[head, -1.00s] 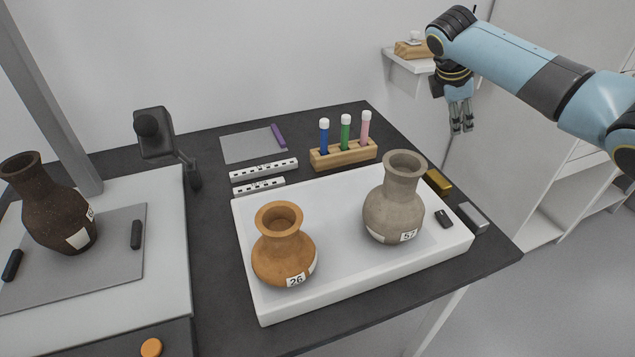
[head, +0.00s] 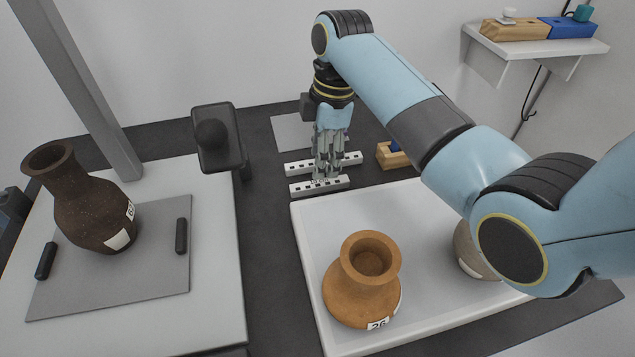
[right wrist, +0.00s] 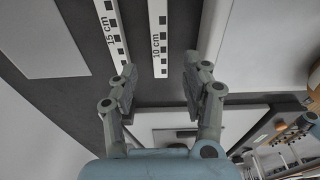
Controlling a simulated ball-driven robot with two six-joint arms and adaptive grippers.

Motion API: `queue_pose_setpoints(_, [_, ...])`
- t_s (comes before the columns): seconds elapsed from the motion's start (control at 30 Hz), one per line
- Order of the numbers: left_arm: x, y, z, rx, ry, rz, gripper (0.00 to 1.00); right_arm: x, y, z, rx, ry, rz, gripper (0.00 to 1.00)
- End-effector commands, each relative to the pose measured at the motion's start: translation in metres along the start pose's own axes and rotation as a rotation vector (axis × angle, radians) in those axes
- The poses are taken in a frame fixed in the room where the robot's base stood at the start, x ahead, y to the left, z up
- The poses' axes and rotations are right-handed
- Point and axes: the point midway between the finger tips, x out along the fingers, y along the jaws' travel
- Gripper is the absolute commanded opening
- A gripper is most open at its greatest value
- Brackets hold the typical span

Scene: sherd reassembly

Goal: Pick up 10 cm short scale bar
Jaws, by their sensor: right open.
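The 10 cm short scale bar (head: 302,189) is white with black squares and lies flat on the dark table just behind the white tray. Its "10 cm" label shows in the right wrist view (right wrist: 157,40). My right gripper (head: 326,174) points down at the bar and hides part of its middle in the head view. In the right wrist view the right gripper (right wrist: 159,66) is open, with its fingertips on either side of the bar and nothing held. I cannot tell how high the tips are above the table. My left gripper is not in view.
The longer 15 cm scale bar (head: 296,168) lies parallel just behind and also shows in the right wrist view (right wrist: 110,32). The white tray (head: 312,270) holds an orange jar (head: 350,295) and a partly hidden grey jar (head: 468,252). A wooden rack (head: 390,158) stands to the right.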

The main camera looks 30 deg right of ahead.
Motion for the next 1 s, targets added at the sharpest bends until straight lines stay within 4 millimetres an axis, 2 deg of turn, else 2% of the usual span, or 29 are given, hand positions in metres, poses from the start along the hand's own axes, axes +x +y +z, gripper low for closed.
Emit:
queue_pose_setpoints(0.07, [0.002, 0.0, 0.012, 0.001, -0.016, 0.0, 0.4, 0.009, 0.0, 0.0, 0.0, -0.001, -0.001, 0.48])
queue_pose_setpoints(0.17, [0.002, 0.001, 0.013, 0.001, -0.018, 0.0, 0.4, 0.016, 0.0, 0.001, 0.001, -0.001, 0.0, 0.48])
queue_pose_setpoints(0.4, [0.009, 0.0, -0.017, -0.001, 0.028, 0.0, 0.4, 0.052, -0.001, 0.005, 0.0, -0.001, -0.002, 0.48])
queue_pose_setpoints(0.5, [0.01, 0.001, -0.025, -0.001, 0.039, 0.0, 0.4, 0.062, -0.001, 0.006, 0.0, -0.001, 0.0, 0.48])
queue_pose_setpoints(0.77, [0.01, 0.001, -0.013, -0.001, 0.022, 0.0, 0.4, 0.064, -0.001, 0.005, 0.0, -0.001, 0.001, 0.48])
queue_pose_setpoints(1.0, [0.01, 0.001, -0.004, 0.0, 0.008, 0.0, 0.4, 0.064, -0.001, 0.005, 0.0, -0.001, 0.001, 0.18])
